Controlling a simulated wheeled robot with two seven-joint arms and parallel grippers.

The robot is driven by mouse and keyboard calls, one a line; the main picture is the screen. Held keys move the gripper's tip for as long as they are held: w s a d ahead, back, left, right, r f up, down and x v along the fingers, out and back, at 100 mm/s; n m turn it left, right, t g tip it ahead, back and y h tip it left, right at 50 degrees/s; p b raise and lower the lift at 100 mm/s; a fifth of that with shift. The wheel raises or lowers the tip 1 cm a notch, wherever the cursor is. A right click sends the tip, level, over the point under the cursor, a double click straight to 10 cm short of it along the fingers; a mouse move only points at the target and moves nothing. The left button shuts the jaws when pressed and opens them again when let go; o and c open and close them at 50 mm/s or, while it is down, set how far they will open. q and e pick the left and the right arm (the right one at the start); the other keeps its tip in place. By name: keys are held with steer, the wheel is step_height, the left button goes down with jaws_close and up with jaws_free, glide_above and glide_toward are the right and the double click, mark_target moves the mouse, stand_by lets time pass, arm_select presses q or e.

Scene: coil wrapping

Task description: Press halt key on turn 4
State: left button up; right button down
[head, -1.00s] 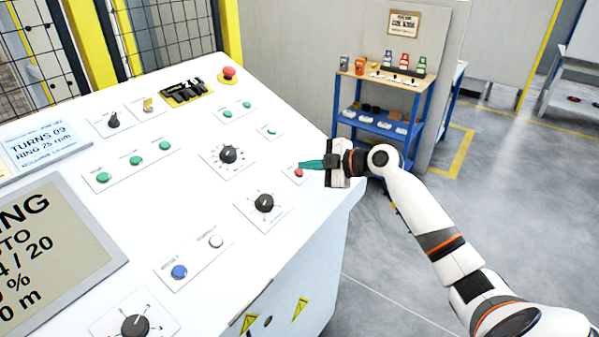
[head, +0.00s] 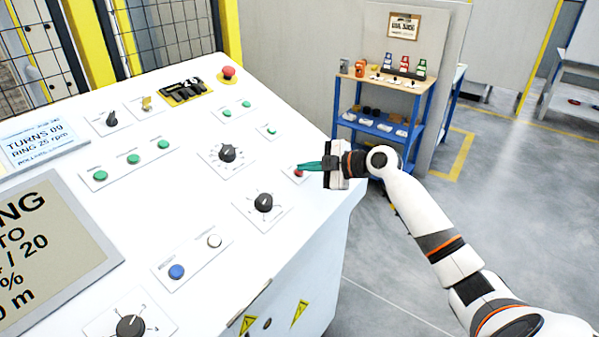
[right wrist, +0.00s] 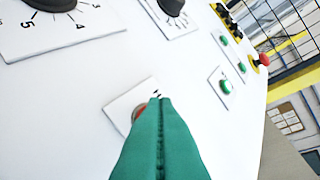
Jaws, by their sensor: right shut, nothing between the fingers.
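A small red button (head: 298,173) sits on a white plate near the right edge of the sloped white panel; its label is too small to read. My right gripper (head: 301,167) is shut and empty, its green fingertips just over this button. In the right wrist view the shut fingers (right wrist: 160,108) cover most of the red button (right wrist: 137,112); I cannot tell whether they touch it. A small screen (head: 42,145) reads TURNS 09 and RING 25 rpm. A larger screen (head: 50,245) is cut off and shows "/ 20". My left gripper is out of view.
Near the red button are a black dial (head: 264,202), a green button (head: 271,132) and another black dial (head: 228,153). A red mushroom button (head: 228,73) stands at the panel's back. A blue shelf cart (head: 378,125) stands beyond my arm.

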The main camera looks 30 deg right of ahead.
steer(key=shift+w+f+b, duration=0.1)
steer(key=shift+f+b, duration=0.25)
steer(key=shift+b, duration=0.05)
stand_by(0.4)
steer(key=shift+s+r, duration=0.3)
steer(key=shift+r, duration=0.45)
steer(key=shift+d, duration=0.1)
steer(key=r, duration=0.1)
steer(key=s+r+p, duration=0.1)
steer(key=r, duration=0.1)
steer(key=s+r, duration=0.1)
steer(key=shift+d+r+p, duration=0.3)
steer(key=shift+d+p, duration=0.05)
steer(key=shift+p, duration=0.05)
stand_by(0.8)
